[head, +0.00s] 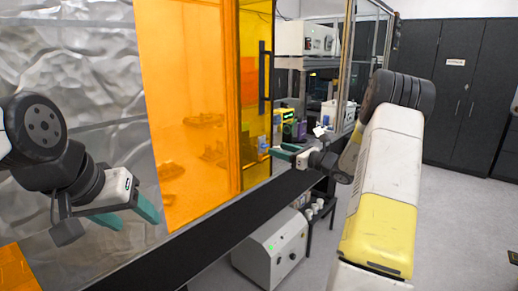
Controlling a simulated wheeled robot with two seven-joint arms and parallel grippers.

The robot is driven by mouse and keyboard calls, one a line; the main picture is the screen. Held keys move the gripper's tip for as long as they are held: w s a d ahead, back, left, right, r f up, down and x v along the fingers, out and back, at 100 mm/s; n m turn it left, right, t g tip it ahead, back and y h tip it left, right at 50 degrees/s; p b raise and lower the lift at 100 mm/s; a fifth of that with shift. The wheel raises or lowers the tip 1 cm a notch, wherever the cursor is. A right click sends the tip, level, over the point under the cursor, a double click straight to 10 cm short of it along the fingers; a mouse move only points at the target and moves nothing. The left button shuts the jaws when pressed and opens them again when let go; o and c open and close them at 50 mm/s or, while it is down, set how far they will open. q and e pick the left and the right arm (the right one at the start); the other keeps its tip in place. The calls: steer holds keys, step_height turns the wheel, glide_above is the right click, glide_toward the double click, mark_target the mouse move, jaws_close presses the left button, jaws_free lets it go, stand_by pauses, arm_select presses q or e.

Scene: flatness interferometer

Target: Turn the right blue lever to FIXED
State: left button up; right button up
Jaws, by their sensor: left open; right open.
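I cannot make out the right blue lever or a FIXED mark in the head view. A small bluish patch shows by the edge of the enclosure, just left of my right gripper, too small to identify. My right gripper (284,151) reaches left to the enclosure's opening, with teal fingers open and nothing seen between them. My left gripper (128,216) is at the lower left, in front of the silvery wrinkled surface. Its teal fingers are apart and empty.
An orange panel (188,95) with a dark door handle (265,78) beside it closes off the enclosure. A black ledge (215,232) runs below. A grey-white box (272,250) stands under it. Instruments (293,127) sit behind my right gripper. Dark cabinets (458,85) stand at the back right; the floor there is clear.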

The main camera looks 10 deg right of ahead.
mark_target(267, 146)
steer(key=x, duration=0.5)
steer(key=shift+a, duration=0.1)
jaws_close()
